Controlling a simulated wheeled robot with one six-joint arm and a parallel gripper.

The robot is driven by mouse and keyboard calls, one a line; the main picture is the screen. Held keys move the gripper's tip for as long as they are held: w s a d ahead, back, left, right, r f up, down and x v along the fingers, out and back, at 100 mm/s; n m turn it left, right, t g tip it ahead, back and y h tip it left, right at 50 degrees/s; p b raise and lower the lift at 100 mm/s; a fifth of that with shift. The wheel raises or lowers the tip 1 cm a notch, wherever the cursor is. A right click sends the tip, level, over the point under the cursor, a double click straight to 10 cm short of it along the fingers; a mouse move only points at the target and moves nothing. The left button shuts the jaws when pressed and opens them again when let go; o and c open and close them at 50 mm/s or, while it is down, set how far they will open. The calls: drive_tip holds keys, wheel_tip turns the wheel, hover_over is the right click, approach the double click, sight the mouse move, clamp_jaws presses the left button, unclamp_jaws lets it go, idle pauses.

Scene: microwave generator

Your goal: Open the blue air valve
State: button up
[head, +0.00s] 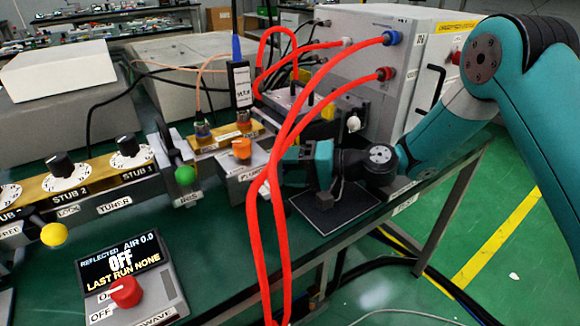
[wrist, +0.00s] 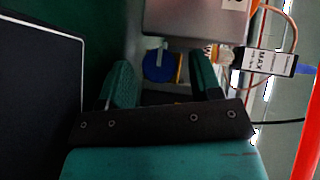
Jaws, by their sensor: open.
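The blue air valve shows in the wrist view as a round blue knob (wrist: 154,67) with a pale bar across it. It lies between the two teal fingertips of my gripper (wrist: 161,62), nearer the left finger. The fingers are open with gaps beside the knob; I cannot tell how deep the knob sits between them. In the head view my gripper (head: 308,165) is at the right side of a grey box with an orange knob (head: 241,149). The blue knob is not clearly visible there; my gripper and the red hoses may cover it.
Red hoses (head: 278,220) hang in front of my gripper in the head view. A grey generator cabinet (head: 350,85) stands behind. A dark plate (head: 334,210) lies below my gripper. The control box (head: 130,280) reads OFF and AIR 0.0. A green knob (head: 185,175) is further left.

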drive_tip(key=shift+c, duration=0.4)
drive_tip(key=c, duration=0.9)
drive_tip(key=shift+o, duration=0.2)
drive_tip(key=shift+r+n+h+p, duration=0.3)
drive_tip(key=shift+p, duration=0.2)
drive_tip(key=shift+f, duration=0.2)
drive_tip(key=o, duration=0.9)
drive_tip(key=shift+o, duration=0.2)
